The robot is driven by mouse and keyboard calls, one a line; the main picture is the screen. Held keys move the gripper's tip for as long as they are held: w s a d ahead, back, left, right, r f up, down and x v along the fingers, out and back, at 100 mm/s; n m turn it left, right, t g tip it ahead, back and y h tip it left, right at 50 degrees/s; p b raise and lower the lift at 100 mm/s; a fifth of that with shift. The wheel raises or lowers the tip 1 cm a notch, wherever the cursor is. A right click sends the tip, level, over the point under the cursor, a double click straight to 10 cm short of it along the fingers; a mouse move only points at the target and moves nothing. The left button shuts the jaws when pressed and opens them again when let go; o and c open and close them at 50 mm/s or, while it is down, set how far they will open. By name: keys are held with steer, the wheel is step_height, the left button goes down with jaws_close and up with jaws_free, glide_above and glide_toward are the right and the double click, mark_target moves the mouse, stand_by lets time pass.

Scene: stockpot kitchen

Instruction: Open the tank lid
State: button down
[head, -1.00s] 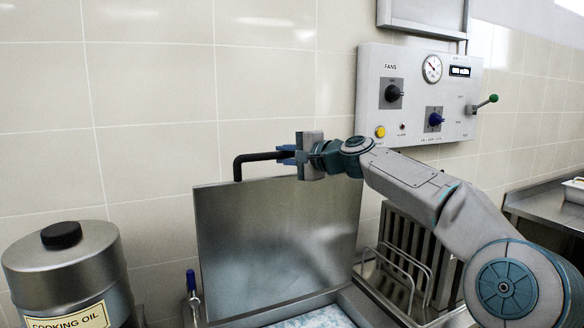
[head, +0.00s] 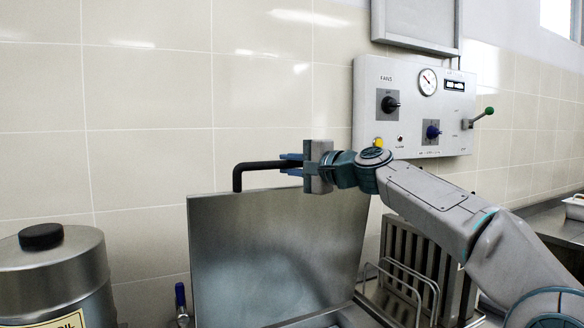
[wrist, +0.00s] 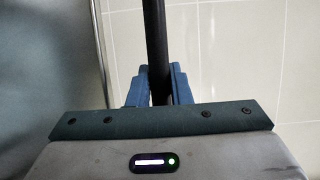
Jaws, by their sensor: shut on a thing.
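The tank lid (head: 275,245) is a flat grey metal plate standing steeply up, close to the tiled wall. A black bar handle (head: 240,175) runs along its top edge and bends down to the lid at the left. My gripper (head: 290,164) is shut on the right part of this handle. In the wrist view the blue fingers (wrist: 159,85) close on both sides of the black bar (wrist: 155,40), with the lid's metal face (wrist: 50,60) at the left. The handle's right end is hidden behind my gripper.
A control panel (head: 410,110) with knobs, a gauge and a green-tipped lever is on the wall right of my gripper. A steel cooking oil canister (head: 55,270) stands at left. A blue-handled item (head: 180,297) is beside the lid. A wire rack (head: 400,285) stands at right.

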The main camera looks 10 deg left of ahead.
steer(key=c, duration=1.3)
jaws_free()
steer(key=shift+b+v, duration=3.1)
steer(key=shift+v, duration=3.8)
steer(key=shift+w, duration=0.1)
